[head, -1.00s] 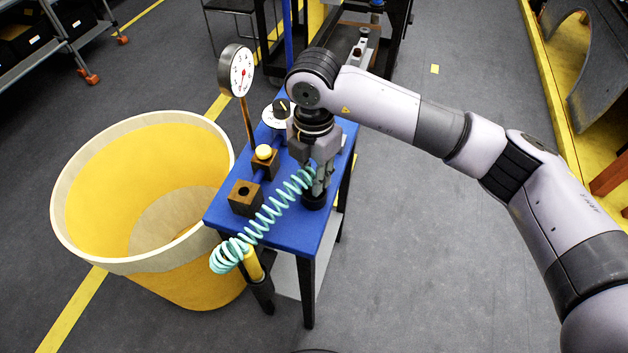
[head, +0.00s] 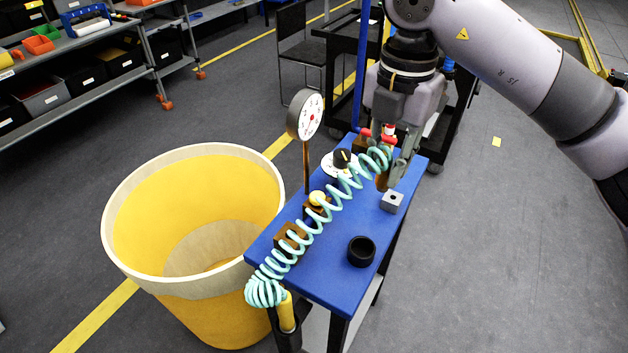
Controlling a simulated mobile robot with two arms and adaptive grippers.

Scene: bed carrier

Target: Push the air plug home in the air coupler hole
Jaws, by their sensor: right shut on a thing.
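My right gripper (head: 397,165) is shut on the air plug at the upper end of the teal coiled hose (head: 338,198), above the far part of the blue bench. The fingers and hose coils hide most of the plug; a brownish tip (head: 382,183) shows below them. A small grey block (head: 392,202) with a dark hole in its top sits just below and right of the fingers. A brown block (head: 295,229) stands nearer, partly behind the hose. I cannot tell for certain which block is the air coupler. My left gripper is not in view.
The blue bench (head: 325,277) carries an empty black ring (head: 361,251), a round gauge (head: 306,115) on a post and a black-knobbed dial (head: 342,158). Red fittings (head: 388,131) show beside the gripper. A large yellow bin (head: 200,295) stands left.

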